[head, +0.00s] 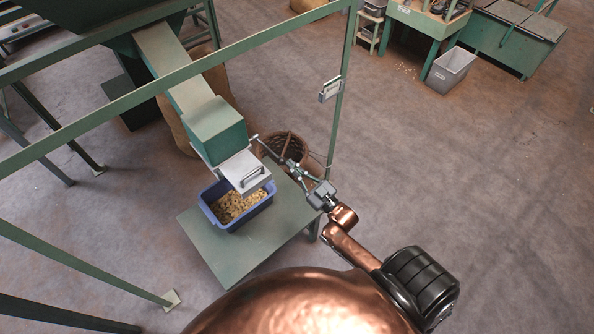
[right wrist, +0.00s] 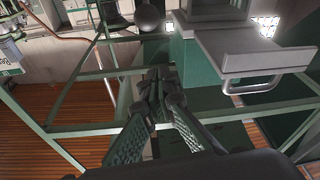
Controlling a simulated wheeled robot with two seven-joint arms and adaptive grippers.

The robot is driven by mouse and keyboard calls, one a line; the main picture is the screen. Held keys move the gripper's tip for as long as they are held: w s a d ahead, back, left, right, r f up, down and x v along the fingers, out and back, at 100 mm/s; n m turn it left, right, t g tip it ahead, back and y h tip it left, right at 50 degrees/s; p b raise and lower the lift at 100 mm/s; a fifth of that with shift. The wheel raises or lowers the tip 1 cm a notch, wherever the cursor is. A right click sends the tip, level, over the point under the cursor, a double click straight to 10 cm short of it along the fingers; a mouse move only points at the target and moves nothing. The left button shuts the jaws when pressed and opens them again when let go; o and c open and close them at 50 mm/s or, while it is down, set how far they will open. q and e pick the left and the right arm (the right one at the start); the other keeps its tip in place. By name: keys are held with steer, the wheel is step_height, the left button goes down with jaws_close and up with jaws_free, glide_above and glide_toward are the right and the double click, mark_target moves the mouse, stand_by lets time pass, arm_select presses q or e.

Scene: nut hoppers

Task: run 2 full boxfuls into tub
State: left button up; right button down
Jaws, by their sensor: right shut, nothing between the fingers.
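A blue tub (head: 204,209) stands on a green table under the chute outlet and holds many light-brown nuts. A green box (head: 216,128) sits at the chute's lower end. A grey metal plate with a bar handle (head: 245,172) juts from it over the tub; it also shows at the right wrist view's upper right (right wrist: 262,48). A thin lever reaches right from the green box; a dark ball knob (right wrist: 148,17) shows in the right wrist view. My right gripper (head: 292,167) is shut and empty, right of the plate, near the lever. My left gripper is out of view.
The green table (head: 205,245) has bare room in front of the tub. A wicker basket (head: 283,146) stands behind my right gripper. Green frame posts and rails cross the scene, one post carrying a small device (head: 331,89). A grey bin (head: 451,70) stands at the back right.

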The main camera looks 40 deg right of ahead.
mark_target(284, 161)
steer(key=w, duration=0.1)
steer(key=w+f, duration=0.1)
steer(key=w, duration=0.1)
steer(key=w+f, duration=0.1)
steer(key=w, duration=0.1)
steer(key=shift+w+b, duration=0.15)
steer(key=shift+b, duration=0.2)
steer(key=shift+f, duration=0.35)
